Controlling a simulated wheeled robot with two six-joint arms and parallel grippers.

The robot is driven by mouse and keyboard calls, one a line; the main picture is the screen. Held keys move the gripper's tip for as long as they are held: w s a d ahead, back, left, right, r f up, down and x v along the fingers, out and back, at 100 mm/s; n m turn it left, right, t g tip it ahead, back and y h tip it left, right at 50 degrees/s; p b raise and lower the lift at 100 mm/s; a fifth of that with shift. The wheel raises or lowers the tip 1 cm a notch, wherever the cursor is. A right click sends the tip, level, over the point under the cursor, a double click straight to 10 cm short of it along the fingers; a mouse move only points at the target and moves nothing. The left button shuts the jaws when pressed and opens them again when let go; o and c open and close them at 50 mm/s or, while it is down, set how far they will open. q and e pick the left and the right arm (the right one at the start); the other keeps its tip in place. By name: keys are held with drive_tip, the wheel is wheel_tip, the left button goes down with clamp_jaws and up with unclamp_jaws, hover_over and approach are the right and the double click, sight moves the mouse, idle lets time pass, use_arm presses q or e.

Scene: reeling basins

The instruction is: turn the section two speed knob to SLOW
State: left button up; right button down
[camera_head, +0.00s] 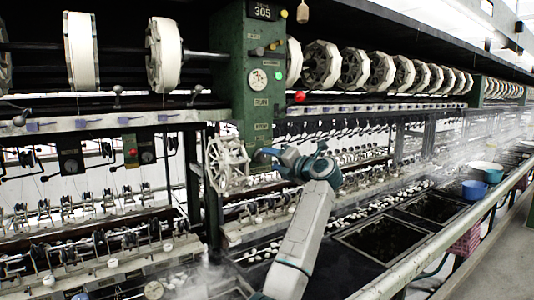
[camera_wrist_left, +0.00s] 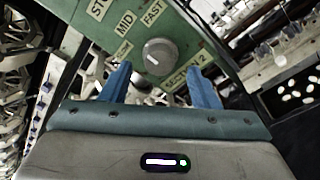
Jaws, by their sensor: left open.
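The speed knob (camera_wrist_left: 158,55) is a round grey knob on a green panel in the left wrist view. Labels reading MID (camera_wrist_left: 125,22) and FAST (camera_wrist_left: 152,13) sit above it, and a partly cut-off label starting ST is further left. A label ending in 2 (camera_wrist_left: 183,74) lies below it. In the head view my left gripper (camera_head: 267,155) is beside the green column's lower part.
A white spoked reel (camera_head: 227,164) stands close left of the gripper. Basins (camera_head: 382,246) and a blue bowl (camera_head: 474,189) are to the right.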

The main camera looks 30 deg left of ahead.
sight(266, 158)
use_arm(q)
drive_tip(key=x, duration=0.2)
drive_tip(key=shift+a+r+p, duration=0.1)
drive_tip(key=shift+a+p, duration=0.2)
drive_tip(key=shift+p, duration=0.1)
drive_tip(key=shift+w+a, duration=0.2)
drive_tip(key=shift+a, duration=0.15)
